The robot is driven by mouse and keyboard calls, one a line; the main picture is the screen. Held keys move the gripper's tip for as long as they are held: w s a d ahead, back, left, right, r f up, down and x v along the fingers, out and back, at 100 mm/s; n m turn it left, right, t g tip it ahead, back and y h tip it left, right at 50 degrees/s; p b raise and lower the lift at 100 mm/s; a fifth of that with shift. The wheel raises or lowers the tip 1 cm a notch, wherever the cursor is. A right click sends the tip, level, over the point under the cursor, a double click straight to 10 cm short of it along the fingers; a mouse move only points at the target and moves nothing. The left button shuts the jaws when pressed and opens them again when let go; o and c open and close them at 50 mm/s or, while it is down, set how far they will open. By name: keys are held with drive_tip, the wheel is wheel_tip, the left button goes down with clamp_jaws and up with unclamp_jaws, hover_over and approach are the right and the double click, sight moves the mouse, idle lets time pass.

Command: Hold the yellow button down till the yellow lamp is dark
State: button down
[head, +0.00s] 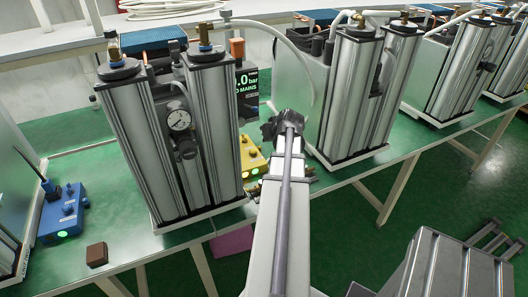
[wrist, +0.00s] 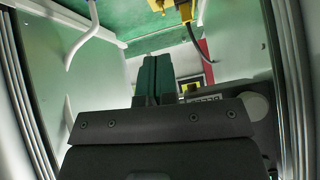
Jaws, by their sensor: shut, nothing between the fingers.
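A yellow control box (head: 253,161) stands on the green bench between two column units, partly behind my arm. A small lamp (head: 255,171) on its front glows green. Raised parts show on its top, but I cannot tell which is the button. My gripper (wrist: 150,62) is shut and empty, its two dark green fingers together in the wrist view. In the head view the dark wrist end of my arm is just right of the yellow box, and the fingertips are hidden. A yellow piece (wrist: 172,5) with a dark cable shows at the top of the wrist view, apart from the fingers.
A tall twin-column unit with a gauge (head: 179,120) stands left of the yellow box, and another unit (head: 350,95) stands right. A blue box (head: 62,214) with a lit green lamp and a small brown block (head: 97,255) are at left. A hose arches above my wrist.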

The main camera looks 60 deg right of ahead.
drive_tip(key=shift+w+d+n, duration=0.5)
drive_tip(key=shift+d+n, duration=0.1)
drive_tip(key=shift+d, duration=0.05)
drive_tip(key=b, duration=1.4)
hover_over(253, 150)
drive_tip(key=s+a, duration=0.2)
drive_tip(key=s, duration=0.1)
drive_tip(key=f, duration=1.4)
drive_tip(key=shift+w+d+f, duration=0.1)
drive_tip(key=shift+w+d, duration=0.15)
drive_tip(key=f+b, duration=0.3)
drive_tip(key=shift+w+d, duration=0.1)
drive_tip(key=shift+w, duration=0.2)
drive_tip(key=shift+f+b, duration=0.45)
drive_tip(key=shift+b, duration=0.1)
